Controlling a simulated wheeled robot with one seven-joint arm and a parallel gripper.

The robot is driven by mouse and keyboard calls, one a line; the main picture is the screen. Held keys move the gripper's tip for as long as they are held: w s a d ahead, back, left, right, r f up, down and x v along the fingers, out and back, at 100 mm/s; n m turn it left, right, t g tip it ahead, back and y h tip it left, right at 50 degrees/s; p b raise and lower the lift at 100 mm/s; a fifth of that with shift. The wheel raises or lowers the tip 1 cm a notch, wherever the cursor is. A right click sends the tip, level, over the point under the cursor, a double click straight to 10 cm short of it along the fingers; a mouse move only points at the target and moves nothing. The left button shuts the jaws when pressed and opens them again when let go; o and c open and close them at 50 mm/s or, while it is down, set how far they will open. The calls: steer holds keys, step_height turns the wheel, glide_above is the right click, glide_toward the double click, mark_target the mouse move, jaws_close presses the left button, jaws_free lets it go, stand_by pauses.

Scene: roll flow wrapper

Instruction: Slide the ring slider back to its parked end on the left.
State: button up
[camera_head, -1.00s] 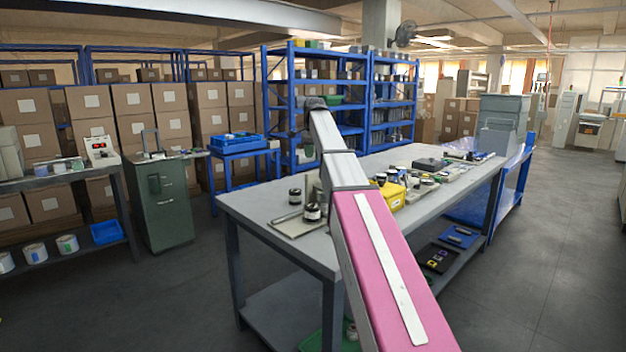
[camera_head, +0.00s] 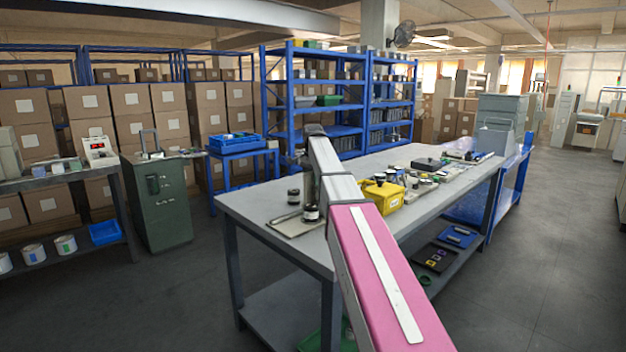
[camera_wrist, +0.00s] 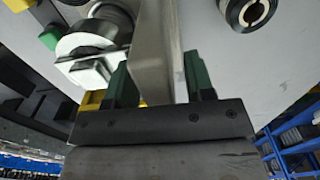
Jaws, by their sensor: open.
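I cannot pick out the ring slider or its parked end with certainty in either view. In the wrist view my gripper (camera_wrist: 160,82) shows two green fingers, apart. A grey upright bar (camera_wrist: 153,40) shows in the gap between them; I cannot tell whether either finger touches it. A pale round part (camera_wrist: 88,42) with a white block lies just left of the left finger. A dark-rimmed metal ring (camera_wrist: 248,10) is at the top right, away from the fingers. In the head view my arm reaches over the grey workbench (camera_head: 285,243), and its fingertips cannot be made out.
Small dark jars (camera_head: 294,196) stand at the bench's near left end. A yellow box (camera_head: 383,196) and several small items lie to the right of my arm. A green cabinet (camera_head: 160,212) and blue shelving (camera_head: 290,80) stand beyond. Floor right of the bench is clear.

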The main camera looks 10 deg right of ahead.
jaws_close()
steer(key=s+a, duration=0.9)
steer(key=a, duration=0.5)
steer(key=shift+s, duration=0.2)
steer(key=shift+a, duration=0.1)
jaws_free()
steer(key=shift+s, duration=0.1)
step_height(320, 180, up, 11)
